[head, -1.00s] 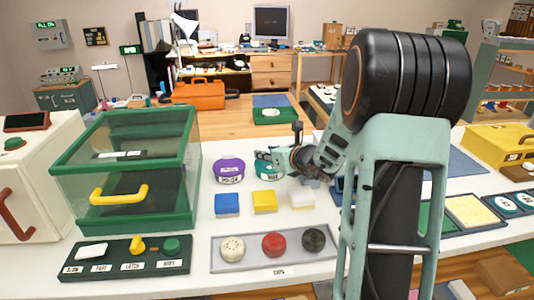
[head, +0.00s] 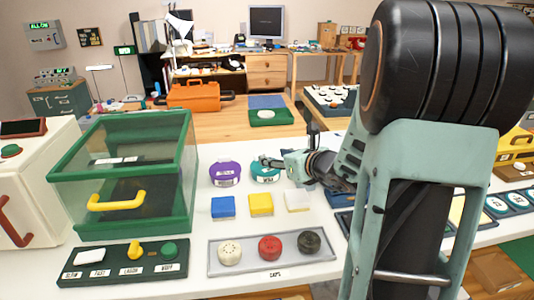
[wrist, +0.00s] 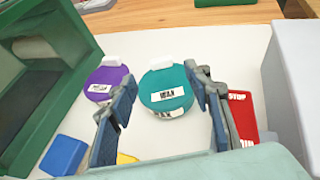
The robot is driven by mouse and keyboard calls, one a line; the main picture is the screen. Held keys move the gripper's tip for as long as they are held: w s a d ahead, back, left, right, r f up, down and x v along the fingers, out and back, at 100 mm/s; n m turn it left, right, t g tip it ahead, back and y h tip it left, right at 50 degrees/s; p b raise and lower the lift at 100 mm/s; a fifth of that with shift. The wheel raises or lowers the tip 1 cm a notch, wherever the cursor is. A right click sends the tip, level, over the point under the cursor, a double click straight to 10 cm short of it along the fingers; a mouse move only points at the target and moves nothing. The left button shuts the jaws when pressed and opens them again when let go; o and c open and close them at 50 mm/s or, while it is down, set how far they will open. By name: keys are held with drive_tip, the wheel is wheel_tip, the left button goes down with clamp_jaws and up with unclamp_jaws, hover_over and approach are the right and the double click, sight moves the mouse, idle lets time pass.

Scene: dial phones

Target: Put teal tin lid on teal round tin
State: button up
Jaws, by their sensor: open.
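The teal round tin (head: 265,174) stands on the white table, right of a purple tin. In the wrist view a teal lid (wrist: 162,82) with a white "WAX" label lies over the teal tin (wrist: 168,113), whose side shows a second label. The lid looks on top of the tin; I cannot tell whether it is fully seated. My gripper (wrist: 163,80) is open, its fingers left and right of the teal lid and nearer the camera. In the head view my gripper (head: 268,161) is at the teal tin and partly hides its top.
The purple tin (head: 225,173) stands close on the left. Blue (head: 223,207), yellow (head: 261,204) and white (head: 297,200) blocks lie in front. A grey tray (head: 235,268) holds several caps. A green glass-sided case (head: 175,214) stands left; a red labelled item (wrist: 240,115) lies right.

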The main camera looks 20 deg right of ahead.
drive_tip(key=v, duration=0.3)
drive_tip(key=shift+s+r, duration=0.15)
drive_tip(key=shift+s, duration=0.25)
